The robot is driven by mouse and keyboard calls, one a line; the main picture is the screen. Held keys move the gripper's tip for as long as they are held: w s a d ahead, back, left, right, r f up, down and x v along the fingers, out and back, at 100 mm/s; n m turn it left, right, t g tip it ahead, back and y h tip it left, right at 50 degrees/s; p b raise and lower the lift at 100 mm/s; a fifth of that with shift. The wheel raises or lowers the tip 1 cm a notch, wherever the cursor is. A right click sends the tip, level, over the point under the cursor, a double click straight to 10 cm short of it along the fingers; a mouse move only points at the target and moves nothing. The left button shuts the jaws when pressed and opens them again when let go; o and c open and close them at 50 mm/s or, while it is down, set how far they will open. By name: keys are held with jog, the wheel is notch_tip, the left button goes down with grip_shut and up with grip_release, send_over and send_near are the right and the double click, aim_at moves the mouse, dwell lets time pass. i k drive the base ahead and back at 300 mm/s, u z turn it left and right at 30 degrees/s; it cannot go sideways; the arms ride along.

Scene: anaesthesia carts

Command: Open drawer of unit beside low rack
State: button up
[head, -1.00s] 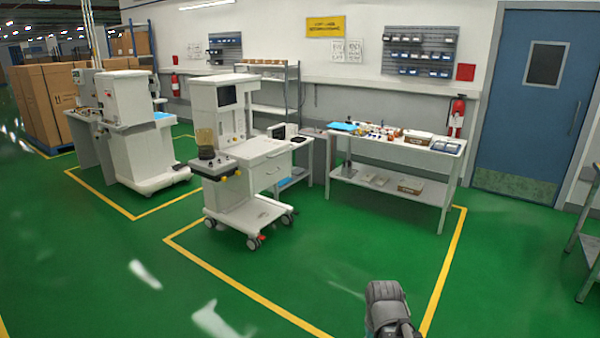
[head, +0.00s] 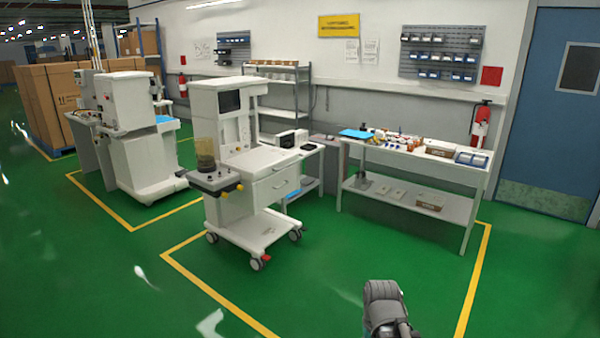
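A white wheeled anaesthesia cart (head: 216,113) stands left of centre, inside a yellow floor outline. Its drawer front (head: 277,187) with a small handle faces right and forward, and looks closed. A grey shelf rack (head: 290,80) stands behind this cart against the wall. A low stand with a lower shelf (head: 310,185) is close behind the cart's right side, partly hidden by it. A dark grey part of my arm (head: 384,304) shows at the bottom edge, well apart from the cart. No gripper fingers can be made out.
A two-level workbench (head: 464,212) with small parts stands right of the cart. Another white cart (head: 135,130) and stacked cardboard boxes (head: 45,100) are at left. A blue door (head: 550,130) is at far right. The green floor in front of the cart is clear.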

aim_at(269, 189)
jog(key=u, duration=0.05)
jog(key=i, duration=3.55)
